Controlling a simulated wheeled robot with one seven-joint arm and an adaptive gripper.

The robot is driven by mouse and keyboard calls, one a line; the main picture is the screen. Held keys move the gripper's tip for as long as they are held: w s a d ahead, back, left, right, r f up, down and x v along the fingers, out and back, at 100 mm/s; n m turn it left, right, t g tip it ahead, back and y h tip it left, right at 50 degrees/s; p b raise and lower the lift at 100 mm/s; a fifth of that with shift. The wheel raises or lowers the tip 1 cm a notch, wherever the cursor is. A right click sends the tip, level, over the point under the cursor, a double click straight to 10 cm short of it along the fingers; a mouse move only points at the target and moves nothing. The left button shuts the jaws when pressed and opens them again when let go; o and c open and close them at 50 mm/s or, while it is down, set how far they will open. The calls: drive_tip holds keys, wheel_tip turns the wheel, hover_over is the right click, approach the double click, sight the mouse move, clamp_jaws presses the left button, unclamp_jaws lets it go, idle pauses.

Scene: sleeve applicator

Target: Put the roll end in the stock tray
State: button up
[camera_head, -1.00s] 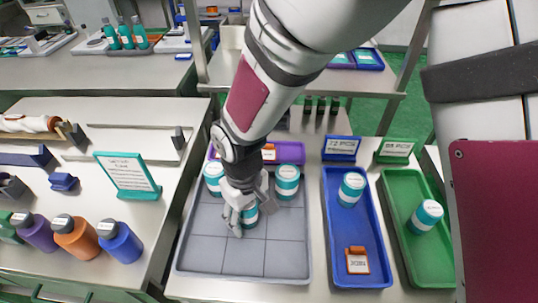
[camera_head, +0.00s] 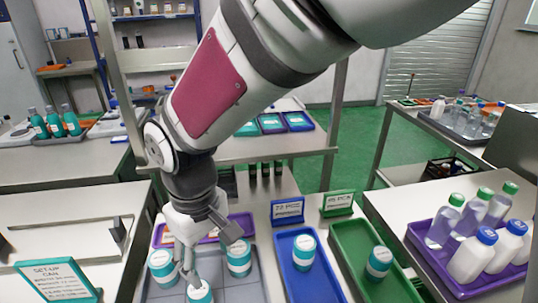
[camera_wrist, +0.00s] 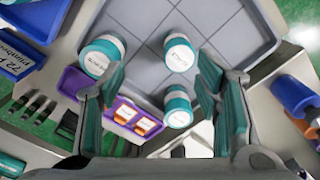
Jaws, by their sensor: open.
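Three teal jars with white bands and labelled white tops stand in the grey tray (camera_head: 262,284): a left one (camera_head: 163,267), a right one (camera_head: 239,257) and a front one (camera_head: 200,293). My gripper (camera_head: 188,272) is open and empty, just above the front jar. In the wrist view my fingers (camera_wrist: 160,75) are spread, with the front jar (camera_wrist: 179,52) between and beyond their tips. A purple tray (camera_head: 240,219) lies behind the jars; it holds orange labelled pieces (camera_wrist: 133,115) in the wrist view. I cannot tell which thing is the roll end.
To the right, a blue tray (camera_head: 315,286) and a green tray (camera_head: 396,286) each hold a similar jar. Signs (camera_head: 287,211) stand behind them. Another purple tray (camera_head: 420,239) holds several bottles. A teal-framed set-up card (camera_head: 55,280) stands at left.

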drive_tip(key=s+d+r+m+t, duration=0.1)
drive_tip(key=d+r+m, duration=0.35)
drive_tip(key=d, duration=0.75)
drive_tip(key=s+d+r+m+t, duration=0.1)
drive_tip(key=s+d+r+m, duration=0.15)
drive_tip(key=d+r, duration=0.65)
drive_tip(key=s+d+f+m, duration=0.1)
drive_tip(key=s+d+m, duration=0.1)
drive_tip(key=d, duration=0.3)
drive_tip(key=s+d+f+m+t, duration=0.1)
drive_tip(key=s+d+m, duration=0.1)
drive_tip(key=s+d, duration=0.2)
drive_tip(key=shift+s+d+f+t, duration=0.15)
drive_tip(key=shift+d+f+t, duration=0.15)
drive_tip(key=shift+d, duration=0.45)
drive_tip(key=shift+r, duration=0.1)
drive_tip(key=shift+r+p, duration=0.65)
drive_tip(key=shift+r, duration=0.2)
